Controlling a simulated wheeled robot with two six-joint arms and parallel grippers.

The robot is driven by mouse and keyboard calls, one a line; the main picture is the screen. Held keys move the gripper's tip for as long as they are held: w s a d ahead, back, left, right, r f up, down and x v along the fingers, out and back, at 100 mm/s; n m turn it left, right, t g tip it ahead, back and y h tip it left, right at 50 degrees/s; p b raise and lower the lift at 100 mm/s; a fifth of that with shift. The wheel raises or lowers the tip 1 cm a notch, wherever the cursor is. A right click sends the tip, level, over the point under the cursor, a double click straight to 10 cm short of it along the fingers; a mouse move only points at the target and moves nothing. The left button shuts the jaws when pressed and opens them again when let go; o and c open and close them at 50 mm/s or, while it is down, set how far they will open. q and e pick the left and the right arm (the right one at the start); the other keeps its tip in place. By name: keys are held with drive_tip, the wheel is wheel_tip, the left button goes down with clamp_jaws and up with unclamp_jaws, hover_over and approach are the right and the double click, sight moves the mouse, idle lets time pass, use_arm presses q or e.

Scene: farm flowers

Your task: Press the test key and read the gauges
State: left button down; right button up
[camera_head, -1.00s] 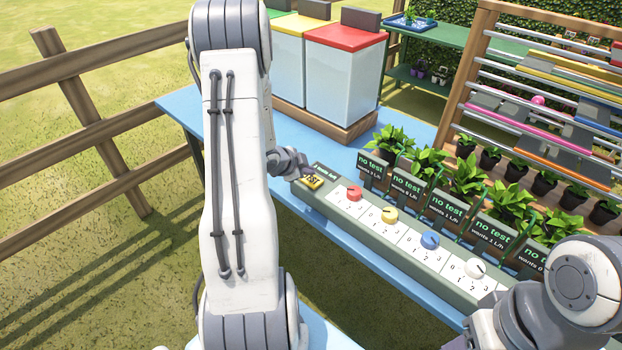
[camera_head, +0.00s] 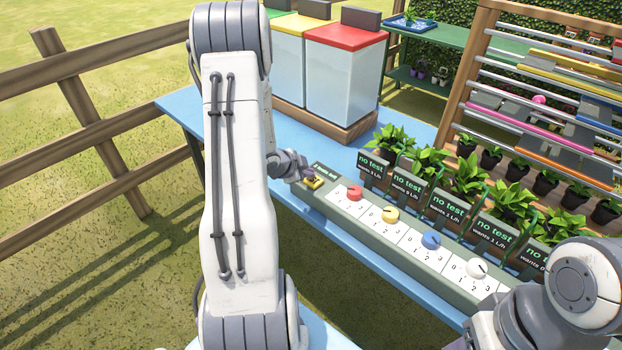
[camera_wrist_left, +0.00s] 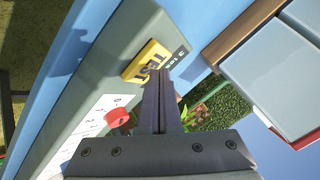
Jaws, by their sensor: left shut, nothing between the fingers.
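The yellow test key (camera_head: 313,183) sits at the far left end of the long grey control panel (camera_head: 345,215). My left gripper (camera_head: 303,174) is shut and empty, with its tip over or at the key; contact is unclear. In the left wrist view the shut fingers (camera_wrist_left: 159,85) point at the key (camera_wrist_left: 150,62), whose "TEST" lettering is partly hidden. Behind the panel, the gauge signs, such as the first (camera_head: 371,167), read "no test" with "wants" figures in L/h below. My right gripper is not in view; only part of my right arm shows at lower right.
The panel carries red (camera_head: 354,194), yellow (camera_head: 390,214), blue (camera_head: 430,240) and white (camera_head: 476,268) knobs on numbered scales. Potted plants (camera_head: 462,175) stand behind the signs. Bins with coloured lids (camera_head: 345,38) stand on the blue table (camera_head: 185,105). A rack (camera_head: 470,70) is at right.

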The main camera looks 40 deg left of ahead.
sight(309, 180)
use_arm(q)
drive_tip(key=shift+f+b, duration=0.35)
drive_tip(key=shift+f, duration=0.05)
drive_tip(key=shift+r, duration=0.15)
idle(0.5)
drive_tip(key=shift+r+p, duration=0.8)
drive_tip(key=shift+p, duration=0.15)
wheel_tip(309, 180, up, 5)
drive_tip(key=p, duration=0.4)
drive_tip(key=shift+p, duration=0.4)
